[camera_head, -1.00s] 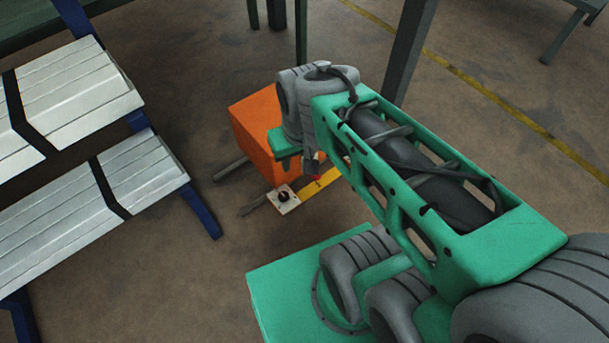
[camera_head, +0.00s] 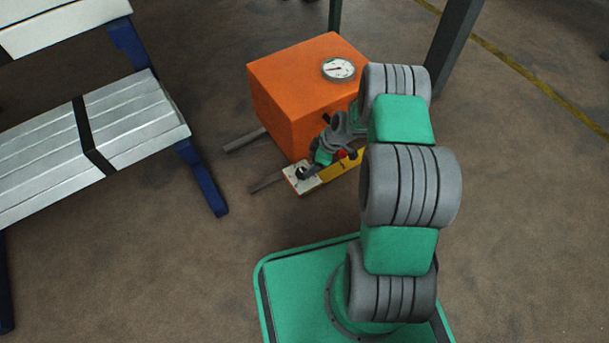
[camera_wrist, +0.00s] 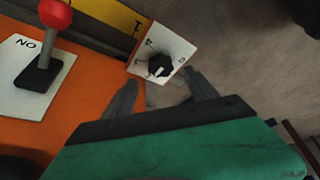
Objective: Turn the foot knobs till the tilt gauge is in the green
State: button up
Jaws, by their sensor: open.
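The orange box (camera_head: 285,85) stands on the floor with a round white gauge (camera_head: 338,69) on its top. The gauge is too small to read its colours or needle exactly. A black foot knob (camera_head: 301,172) sits on a white plate at the box's lower front left. In the wrist view the knob (camera_wrist: 160,66) is on a white marked dial plate (camera_wrist: 150,45). My gripper (camera_wrist: 160,84) is open, its two fingers apart, just short of the knob with the knob between and beyond the tips. In the head view my gripper (camera_head: 311,166) is close beside the knob.
A yellow marked strip (camera_wrist: 110,17) runs beside the dial plate. A red-topped lever (camera_wrist: 52,32) rises from a plate marked "NO" at left. Slatted benches (camera_head: 140,120) stand at left; a grey post (camera_head: 455,50) stands behind. Floor at front left is clear.

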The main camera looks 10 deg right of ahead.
aim_at(303, 172)
jog(key=b+x, duration=0.2)
jog(key=x, duration=0.4)
jog(key=shift+a+f+b, duration=0.1)
jog(key=shift+f+b, duration=0.05)
jog(key=shift+b, duration=0.15)
jog(key=shift+c, duration=0.4)
jog(key=c, duration=1.3)
